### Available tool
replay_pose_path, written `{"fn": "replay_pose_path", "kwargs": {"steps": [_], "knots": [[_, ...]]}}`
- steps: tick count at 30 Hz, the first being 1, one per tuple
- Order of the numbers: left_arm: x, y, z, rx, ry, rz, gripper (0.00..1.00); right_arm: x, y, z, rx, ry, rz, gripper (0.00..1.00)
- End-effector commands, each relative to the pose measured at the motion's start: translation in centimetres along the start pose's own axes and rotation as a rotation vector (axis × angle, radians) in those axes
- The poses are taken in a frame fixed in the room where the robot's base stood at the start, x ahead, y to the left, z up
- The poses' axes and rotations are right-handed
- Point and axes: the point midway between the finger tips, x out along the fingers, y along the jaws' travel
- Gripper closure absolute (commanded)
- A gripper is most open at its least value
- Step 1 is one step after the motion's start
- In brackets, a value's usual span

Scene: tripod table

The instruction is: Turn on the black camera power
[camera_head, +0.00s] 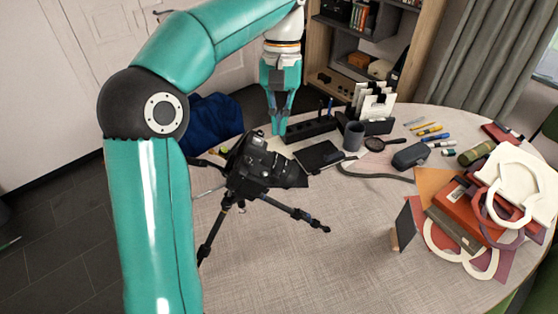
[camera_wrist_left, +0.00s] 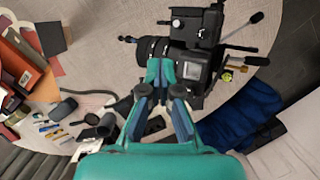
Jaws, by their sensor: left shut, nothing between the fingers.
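The black camera (camera_head: 258,165) sits on a black tripod (camera_head: 228,212) on the round table, its lens toward the right. In the left wrist view the camera (camera_wrist_left: 203,25) shows from above, beyond the fingers, which overlap part of it. My left gripper (camera_head: 278,130) points down, shut and empty, above and behind the camera in the head view. Its fingertips (camera_wrist_left: 161,68) also show in the left wrist view. I cannot tell whether they touch the camera. The power switch is too small to make out. My right gripper is not in view.
Behind the camera are a black tablet (camera_head: 318,155), a grey mug (camera_head: 353,136) and a pen holder (camera_head: 311,127). Books (camera_head: 462,211) and white letter shapes (camera_head: 512,175) fill the table's right side. The front middle of the table (camera_head: 310,265) is clear.

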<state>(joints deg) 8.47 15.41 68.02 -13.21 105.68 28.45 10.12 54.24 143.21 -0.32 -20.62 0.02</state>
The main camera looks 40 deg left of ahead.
Motion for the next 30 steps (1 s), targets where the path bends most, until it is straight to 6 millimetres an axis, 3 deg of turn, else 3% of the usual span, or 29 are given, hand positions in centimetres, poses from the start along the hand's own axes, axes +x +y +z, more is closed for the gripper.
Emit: {"fn": "replay_pose_path", "kwargs": {"steps": [8,21,30], "knots": [[2.2,-0.1,0.0,-0.002,-0.002,-0.001,1.0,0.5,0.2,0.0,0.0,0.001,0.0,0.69],[8.9,-0.2,0.0,-0.003,-0.003,-0.001,1.0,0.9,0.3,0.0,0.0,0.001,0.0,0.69],[10.1,-0.2,0.0,-0.003,0.0,0.001,1.0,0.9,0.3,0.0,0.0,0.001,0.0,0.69]]}}
